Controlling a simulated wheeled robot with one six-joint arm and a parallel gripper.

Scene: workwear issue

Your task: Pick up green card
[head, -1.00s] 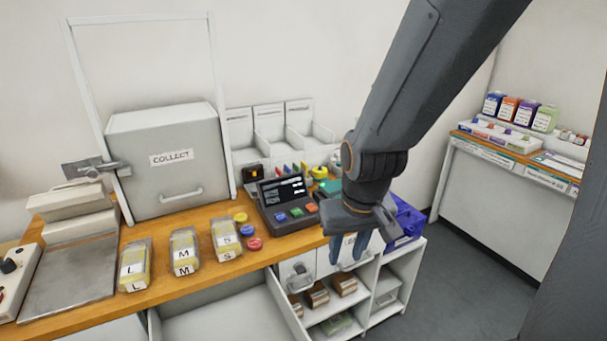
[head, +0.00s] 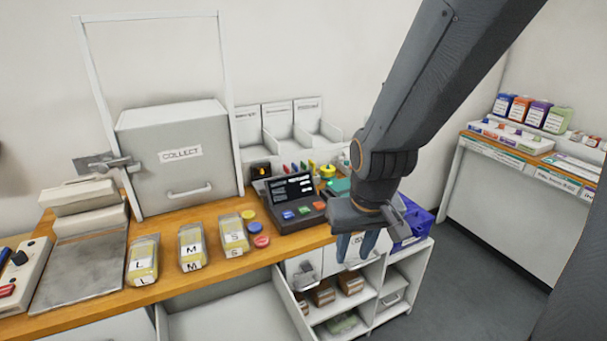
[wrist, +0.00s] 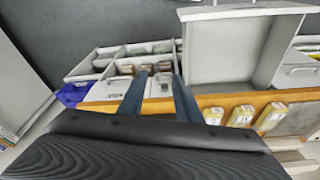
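Several small coloured cards or tabs (head: 298,168) stand in a row behind the dark terminal on the wooden counter. One of them looks green, but they are too small to tell apart surely. A flat teal-green item (head: 338,186) lies right of the terminal, partly hidden by my arm; I cannot tell if it is a card. My gripper (head: 355,248) points down in front of the counter's right end, apart from these items. In the wrist view my gripper (wrist: 160,78) has its two fingers apart with nothing between them. No green card shows in the wrist view.
The terminal (head: 291,200) has coloured buttons. Yellow packs (head: 191,246) marked L, M and S lie on the counter (head: 95,305). An open drawer (head: 232,318) juts out below. A purple bin (head: 412,222) stands at right, with grey floor (head: 460,270) beyond.

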